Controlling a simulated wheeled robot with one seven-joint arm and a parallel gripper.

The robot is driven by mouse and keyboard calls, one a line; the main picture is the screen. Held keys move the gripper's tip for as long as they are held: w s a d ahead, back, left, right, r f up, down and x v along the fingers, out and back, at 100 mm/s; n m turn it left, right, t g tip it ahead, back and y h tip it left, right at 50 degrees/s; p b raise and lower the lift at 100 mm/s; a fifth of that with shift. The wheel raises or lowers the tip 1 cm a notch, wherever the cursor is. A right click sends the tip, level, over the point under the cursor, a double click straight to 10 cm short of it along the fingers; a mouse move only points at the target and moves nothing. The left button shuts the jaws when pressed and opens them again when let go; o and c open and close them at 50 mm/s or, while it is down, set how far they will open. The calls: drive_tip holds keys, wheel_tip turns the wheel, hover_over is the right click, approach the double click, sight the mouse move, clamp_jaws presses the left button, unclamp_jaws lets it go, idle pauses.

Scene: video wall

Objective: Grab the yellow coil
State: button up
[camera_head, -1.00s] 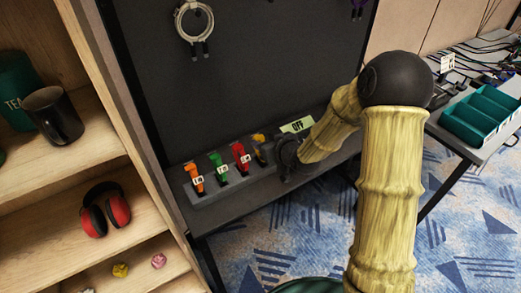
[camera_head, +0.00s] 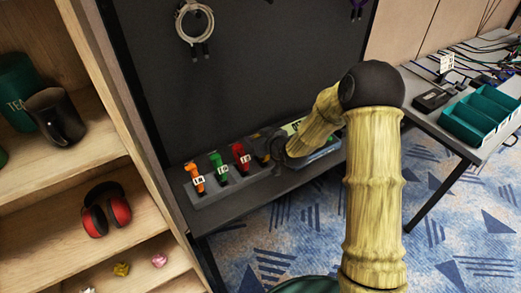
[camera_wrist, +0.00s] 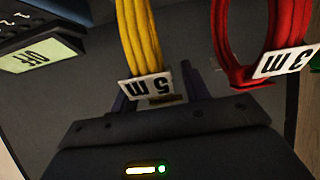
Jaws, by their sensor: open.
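The yellow coil (camera_wrist: 141,40) hangs in the wrist view with a white "5 m" tag at its lower end. In the head view it is mostly hidden by my gripper (camera_head: 270,148). In the wrist view my gripper (camera_wrist: 155,88) is open, with one finger on each side of the coil's tagged end. I cannot tell whether either finger touches it. The red coil (camera_wrist: 262,40) with a "3 m" tag is close on the right in the wrist view.
Green (camera_head: 218,167) and orange (camera_head: 196,178) coils stand left of the red one on the grey ledge. A small "OFF" display (camera_wrist: 30,52) is at the wrist view's left edge. A wooden shelf (camera_head: 115,150) is at left; a side table with a teal tray (camera_head: 482,117) is at right.

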drive_tip(key=c, duration=1)
wheel_tip(320, 180, up, 10)
idle(0.6)
